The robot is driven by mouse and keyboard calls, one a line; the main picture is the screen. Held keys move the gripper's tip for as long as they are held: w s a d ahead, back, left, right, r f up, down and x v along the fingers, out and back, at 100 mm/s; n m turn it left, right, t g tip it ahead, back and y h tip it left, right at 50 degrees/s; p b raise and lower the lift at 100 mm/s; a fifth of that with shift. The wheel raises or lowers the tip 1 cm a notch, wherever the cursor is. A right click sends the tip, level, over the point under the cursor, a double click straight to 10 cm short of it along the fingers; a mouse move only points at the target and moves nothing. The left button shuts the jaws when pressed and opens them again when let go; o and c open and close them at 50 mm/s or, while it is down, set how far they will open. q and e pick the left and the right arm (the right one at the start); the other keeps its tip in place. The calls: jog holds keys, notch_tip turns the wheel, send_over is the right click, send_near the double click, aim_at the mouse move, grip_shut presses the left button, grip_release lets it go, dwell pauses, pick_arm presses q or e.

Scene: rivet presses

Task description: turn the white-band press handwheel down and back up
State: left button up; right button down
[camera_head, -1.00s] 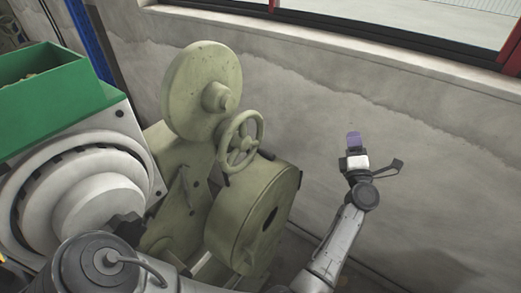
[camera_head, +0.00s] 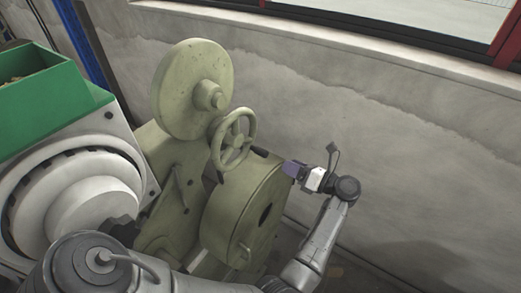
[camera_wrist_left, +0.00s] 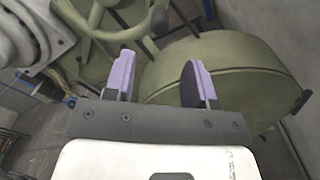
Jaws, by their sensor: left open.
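The press (camera_head: 165,185) is pale green, with a large round disc on top and a drum on its right side. Its spoked handwheel (camera_head: 233,140) sits below the disc, above the drum. I see no white band on it. The handwheel also shows at the top left of the left wrist view (camera_wrist_left: 88,33), partly cut off by the frame. My left gripper (camera_head: 291,169) is to the right of the handwheel, beside the drum, with its purple fingers pointing left. In the left wrist view its fingers (camera_wrist_left: 159,70) are apart with nothing between them. My right gripper is not in view.
The drum (camera_head: 240,215) is close to the left fingers. A white-grey machine (camera_head: 90,200) with a green bin (camera_head: 50,100) stands to the left. A concrete wall (camera_head: 400,150) runs behind.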

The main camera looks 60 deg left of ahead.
aim_at(265, 151)
pick_arm(q)
jog(key=p+x, duration=0.3)
jog(key=x, duration=0.7)
jog(key=shift+w+r+p, duration=0.1)
jog(key=shift+r+p, duration=0.05)
jog(key=shift+p, duration=0.15)
jog(key=shift+x, duration=0.85)
grip_shut()
